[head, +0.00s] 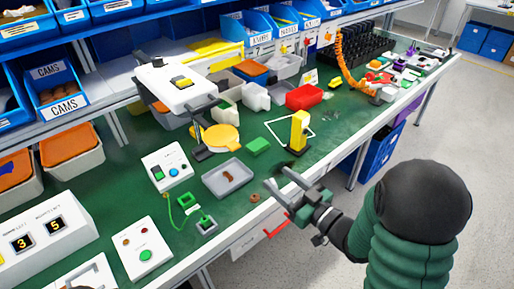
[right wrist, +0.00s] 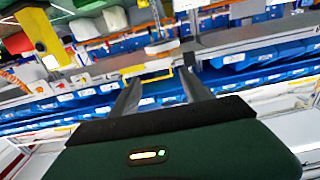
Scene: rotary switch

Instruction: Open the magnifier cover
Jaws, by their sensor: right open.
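I cannot make out the cover clearly in that view. My left gripper is not clearly in view.
A grey tray (head: 228,178) lies between the cover and the front edge. A yellow upright block (head: 299,132) stands to the right, near a green block (head: 258,146). A white overhead unit (head: 178,84) rises behind the cover. Control boxes (head: 167,165) sit to the left.

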